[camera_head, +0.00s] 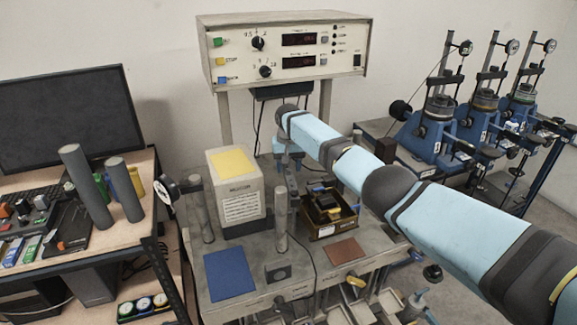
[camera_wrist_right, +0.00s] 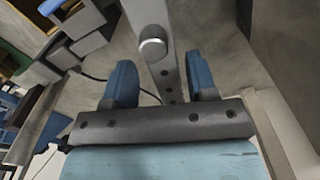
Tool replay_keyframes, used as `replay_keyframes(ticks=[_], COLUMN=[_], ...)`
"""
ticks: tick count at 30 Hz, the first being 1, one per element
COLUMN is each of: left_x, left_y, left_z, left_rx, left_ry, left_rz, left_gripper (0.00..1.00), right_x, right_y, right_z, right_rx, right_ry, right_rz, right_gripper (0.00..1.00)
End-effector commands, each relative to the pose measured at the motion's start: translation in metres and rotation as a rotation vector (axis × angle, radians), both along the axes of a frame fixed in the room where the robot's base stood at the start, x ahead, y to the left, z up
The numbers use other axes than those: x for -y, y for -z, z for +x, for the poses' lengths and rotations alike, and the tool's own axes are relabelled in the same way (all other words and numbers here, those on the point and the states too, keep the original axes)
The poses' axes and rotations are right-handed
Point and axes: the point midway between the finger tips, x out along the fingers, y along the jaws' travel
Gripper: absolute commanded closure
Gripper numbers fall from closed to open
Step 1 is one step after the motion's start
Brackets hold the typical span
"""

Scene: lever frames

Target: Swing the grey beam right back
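The grey beam (camera_wrist_right: 165,75) runs down the middle of the right wrist view, with a rounded metal peg (camera_wrist_right: 153,48) standing out from its face. In the head view a narrow grey bar (camera_head: 292,180), which seems to be the beam, stands below my right wrist. My right gripper (camera_wrist_right: 162,82) is open, with one blue finger on each side of the beam. A gap shows on the left of the beam and a narrower one on the right. My left gripper is not in view.
A white box with a yellow top (camera_head: 238,190) stands left of the bar. An open brown tray (camera_head: 345,228) holding dark parts is to its right. A grey post (camera_head: 281,222) stands in front. A control panel (camera_head: 285,50) rises behind. Blue machines (camera_head: 440,125) stand at right.

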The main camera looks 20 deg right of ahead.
Motion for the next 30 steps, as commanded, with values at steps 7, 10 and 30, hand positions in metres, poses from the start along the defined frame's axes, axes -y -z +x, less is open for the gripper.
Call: replay_keyframes(ticks=[7, 10, 30], left_x=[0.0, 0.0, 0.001], left_y=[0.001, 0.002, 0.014], left_z=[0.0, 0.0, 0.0], left_rx=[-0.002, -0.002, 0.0], left_ry=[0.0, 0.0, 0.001], left_rz=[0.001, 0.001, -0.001], left_gripper=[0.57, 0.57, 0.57], right_x=[0.0, 0.0, 0.0], right_y=[-0.008, -0.024, -0.137], right_z=[0.0, 0.0, 0.0], right_rx=[0.0, 0.002, 0.0], right_ry=[0.0, 0.0, 0.0], right_rz=[0.0, 0.001, 0.001], right_gripper=[0.48, 0.48, 0.48])
